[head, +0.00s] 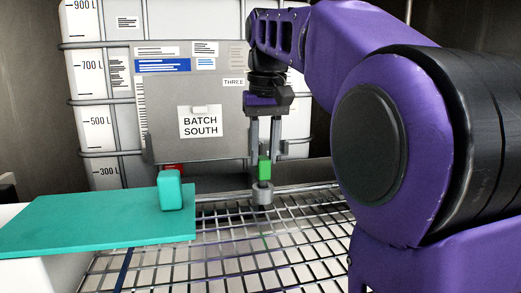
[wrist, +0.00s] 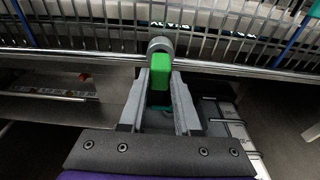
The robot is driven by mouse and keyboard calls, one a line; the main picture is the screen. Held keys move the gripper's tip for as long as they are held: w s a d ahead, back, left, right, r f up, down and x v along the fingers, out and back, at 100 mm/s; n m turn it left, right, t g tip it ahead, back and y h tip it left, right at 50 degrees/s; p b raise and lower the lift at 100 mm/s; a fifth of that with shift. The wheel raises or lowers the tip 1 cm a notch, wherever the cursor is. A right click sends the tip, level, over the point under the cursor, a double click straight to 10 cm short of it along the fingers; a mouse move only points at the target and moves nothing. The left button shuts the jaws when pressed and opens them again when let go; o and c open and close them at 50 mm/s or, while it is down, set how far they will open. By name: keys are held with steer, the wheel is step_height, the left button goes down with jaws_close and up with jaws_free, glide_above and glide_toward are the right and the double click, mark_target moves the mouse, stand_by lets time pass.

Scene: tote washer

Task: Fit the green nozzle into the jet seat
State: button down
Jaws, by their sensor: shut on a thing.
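The green nozzle (head: 265,168) is a small bright green block held between the fingers of my gripper (head: 264,173), which points straight down. In the wrist view, the nozzle (wrist: 160,66) sits between the two grey fingertips (wrist: 160,75). The grey round jet seat (head: 263,194) is right below the nozzle, at the rack's back rail. It also shows in the wrist view (wrist: 160,45) just beyond the nozzle. The nozzle's lower end meets or nearly meets the seat's top; I cannot tell whether any of it is inside. The seat's opening is hidden.
A teal block (head: 171,190) stands on a teal board (head: 100,222) at the left. A wire rack (head: 235,245) spans the front. A caged white tank (head: 100,90) and a grey panel (head: 185,100) labelled "BATCH SOUTH" stand close behind my gripper.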

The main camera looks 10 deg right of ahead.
steer(key=shift+f, duration=0.9)
stand_by(2.3)
steer(key=shift+c, duration=0.3)
jaws_free()
stand_by(0.4)
steer(key=shift+s+r+p, duration=0.2)
steer(key=shift+r+p, duration=0.75)
steer(key=shift+r, duration=0.25)
steer(key=shift+s+r+p, duration=0.15)
steer(key=shift+r+p, duration=0.8)
steer(key=shift+r, duration=0.2)
steer(key=shift+s+r, duration=0.2)
steer(key=shift+r, duration=0.9)
